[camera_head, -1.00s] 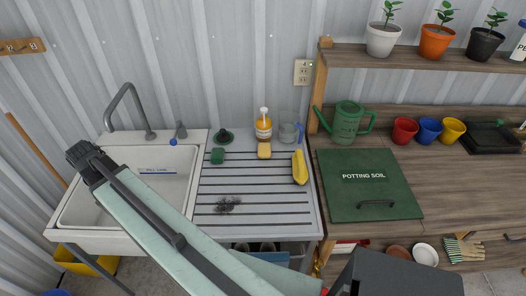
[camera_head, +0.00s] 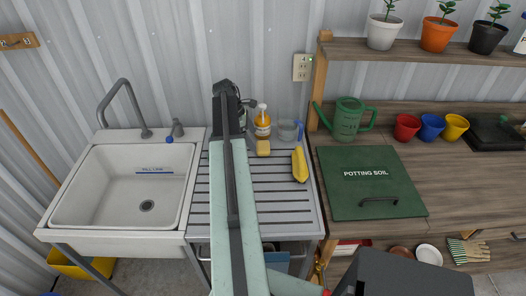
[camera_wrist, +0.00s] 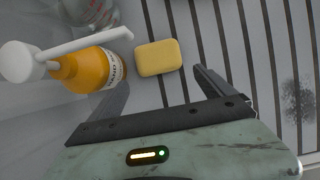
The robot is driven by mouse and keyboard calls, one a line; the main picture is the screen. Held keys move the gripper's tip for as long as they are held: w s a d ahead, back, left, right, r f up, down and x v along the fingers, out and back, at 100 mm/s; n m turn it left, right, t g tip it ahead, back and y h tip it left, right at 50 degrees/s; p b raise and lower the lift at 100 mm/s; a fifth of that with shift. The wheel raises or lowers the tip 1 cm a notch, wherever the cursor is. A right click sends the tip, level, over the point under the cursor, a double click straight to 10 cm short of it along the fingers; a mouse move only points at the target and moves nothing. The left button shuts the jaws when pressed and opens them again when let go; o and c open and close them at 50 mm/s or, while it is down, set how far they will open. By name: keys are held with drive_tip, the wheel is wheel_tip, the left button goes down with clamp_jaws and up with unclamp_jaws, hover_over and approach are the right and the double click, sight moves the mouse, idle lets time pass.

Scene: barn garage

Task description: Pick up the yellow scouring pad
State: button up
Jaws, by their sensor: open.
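The yellow scouring pad (camera_head: 263,149) lies on the grooved drainboard (camera_head: 278,205), just in front of the orange soap bottle (camera_head: 263,124). In the wrist view the pad (camera_wrist: 158,58) is a rounded yellow block, lying flat a little beyond my fingertips. My gripper (camera_wrist: 162,84) is open and empty there, with the orange bottle (camera_wrist: 92,70) close to its left finger.
The white sink (camera_head: 62,205) is at left. A green potting soil lid (camera_head: 370,190) lies at right. My arm hides part of the drainboard.

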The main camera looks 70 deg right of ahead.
sight(258, 145)
drive_tip(key=b+x, duration=0.4)
drive_tip(key=x, duration=0.1)
drive_tip(key=shift+s+d+f+b, duration=0.15)
drive_tip(key=shift+s+d+b, duration=0.05)
drive_tip(key=shift+s+b, duration=0.1)
drive_tip(key=shift+r, duration=0.2)
drive_tip(key=c, duration=1.2)
drive_tip(key=shift+r+p, duration=0.5)
drive_tip(key=shift+p, duration=0.25)
drive_tip(key=shift+c, duration=0.2)
wheel_tip(258, 145, up, 3)
drive_tip(key=p, duration=0.3)
drive_tip(key=shift+r, duration=0.15)
drive_tip(key=s+a, duration=0.3)
drive_tip(key=a, duration=0.1)
drive_tip(key=s+a, duration=0.3)
drive_tip(key=a, duration=0.1)
drive_tip(key=s+a+p, duration=0.1)
drive_tip(key=s+a, duration=0.2)
drive_tip(key=a, duration=0.1)
drive_tip(key=shift+s+a+r, duration=0.35)
drive_tip(key=shift+a, duration=0.05)
